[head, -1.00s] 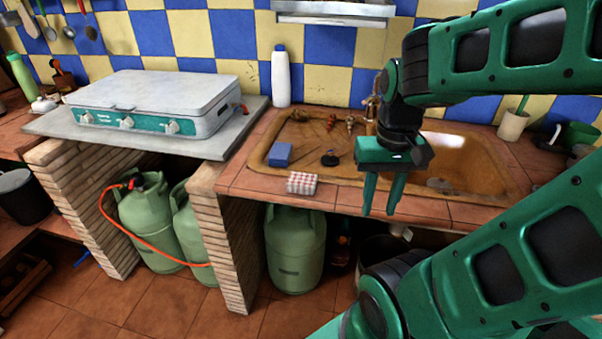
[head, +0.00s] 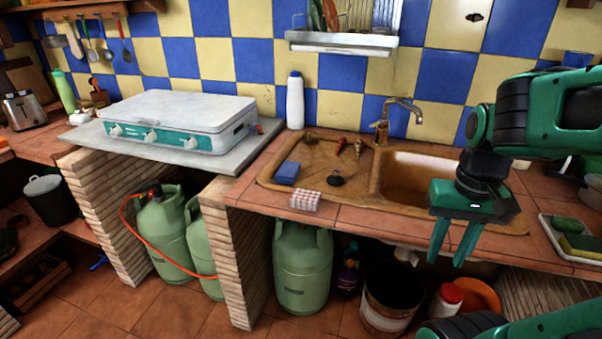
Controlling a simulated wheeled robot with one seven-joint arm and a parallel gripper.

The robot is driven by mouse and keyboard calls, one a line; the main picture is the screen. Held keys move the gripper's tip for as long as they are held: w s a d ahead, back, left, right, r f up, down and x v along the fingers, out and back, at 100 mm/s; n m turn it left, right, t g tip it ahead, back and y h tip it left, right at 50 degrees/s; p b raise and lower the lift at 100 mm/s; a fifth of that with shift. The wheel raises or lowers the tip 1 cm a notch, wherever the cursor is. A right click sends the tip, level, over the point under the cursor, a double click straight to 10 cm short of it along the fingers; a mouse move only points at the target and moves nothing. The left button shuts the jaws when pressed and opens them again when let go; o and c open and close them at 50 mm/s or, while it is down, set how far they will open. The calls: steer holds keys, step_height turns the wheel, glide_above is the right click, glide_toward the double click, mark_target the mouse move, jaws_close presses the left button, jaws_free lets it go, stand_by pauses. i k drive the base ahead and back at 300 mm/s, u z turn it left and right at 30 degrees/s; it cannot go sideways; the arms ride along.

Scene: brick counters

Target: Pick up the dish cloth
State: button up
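The dish cloth (head: 306,200), folded and red-and-white checked, lies on the tiled counter's front edge, just in front of the sink's drainboard. My gripper (head: 452,260) hangs to the right of the cloth, in front of the sink basin, with its two fingers pointing down. The fingers are apart with nothing between them. The gripper is clear of the cloth.
A blue sponge (head: 287,172) and a dark stopper (head: 335,179) lie on the drainboard beside the cloth. A white bottle (head: 295,102) stands behind. The faucet (head: 387,118) rises behind the sink (head: 410,175). A gas stove (head: 180,122) stands left; green gas bottles (head: 303,265) stand below.

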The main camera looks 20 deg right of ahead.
mark_target(288, 173)
steer(key=z, duration=0.05)
steer(key=i, duration=1)
steer(key=u, duration=0.05)
